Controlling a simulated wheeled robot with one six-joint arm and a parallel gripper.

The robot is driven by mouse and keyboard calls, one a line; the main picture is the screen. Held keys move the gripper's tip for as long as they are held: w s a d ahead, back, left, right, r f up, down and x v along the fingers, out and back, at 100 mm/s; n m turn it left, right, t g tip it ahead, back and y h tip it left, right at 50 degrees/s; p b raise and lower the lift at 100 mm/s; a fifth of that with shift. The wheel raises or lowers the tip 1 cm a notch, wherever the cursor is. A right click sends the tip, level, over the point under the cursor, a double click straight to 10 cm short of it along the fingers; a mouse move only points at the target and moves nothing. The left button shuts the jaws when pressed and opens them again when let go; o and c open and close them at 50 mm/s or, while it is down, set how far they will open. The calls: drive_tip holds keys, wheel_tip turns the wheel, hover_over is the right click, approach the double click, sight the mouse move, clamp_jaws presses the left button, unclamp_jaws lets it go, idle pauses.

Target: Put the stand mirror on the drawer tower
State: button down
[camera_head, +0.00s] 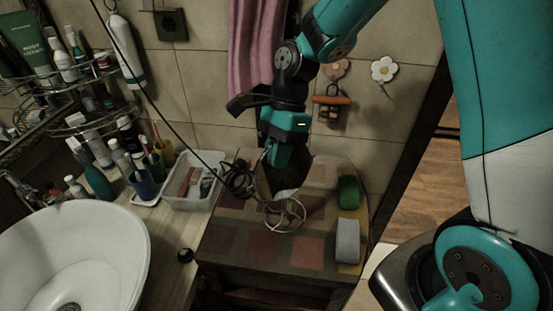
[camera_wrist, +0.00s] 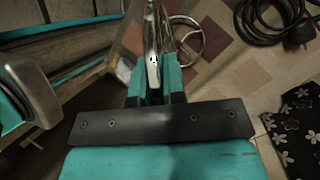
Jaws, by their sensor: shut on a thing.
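The stand mirror is a round disc on a thin metal ring-shaped base (camera_head: 285,214), upright over the checkered top. My gripper (camera_head: 279,165) comes down from above and is shut on the mirror's upper rim. In the wrist view the mirror (camera_wrist: 152,45) shows edge-on between the fingers (camera_wrist: 153,85), with its ring base beyond. I cannot tell whether the base touches the surface. The brown piece of furniture with the checkered top (camera_head: 226,238) looks like the drawer tower; its front is mostly dark and no drawers show clearly.
A green sponge (camera_head: 348,192) and a grey block (camera_head: 347,240) lie right of the mirror. A coiled black cable (camera_head: 238,180) and a white bin (camera_head: 190,182) are left. The basin (camera_head: 75,255) fills the lower left. The checkered top's front part is clear.

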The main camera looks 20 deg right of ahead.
drive_tip(key=shift+f, duration=0.75)
drive_tip(key=c, duration=1.2)
unclamp_jaws()
drive_tip(key=v, duration=1.1)
drive_tip(key=s+a+r+n+t, duration=0.1)
drive_tip(key=s+a+n, duration=0.1)
drive_tip(key=s+n, duration=0.4)
drive_tip(key=s+a+r+n+t, duration=0.1)
drive_tip(key=s+a+n, duration=0.2)
drive_tip(key=s+n, duration=0.4)
drive_tip(key=s+a+r+n+t, duration=0.1)
drive_tip(key=s+a+n, duration=0.2)
drive_tip(key=s+n, duration=0.4)
drive_tip(key=shift+a+n, duration=0.1)
drive_tip(key=shift+n, duration=1.6)
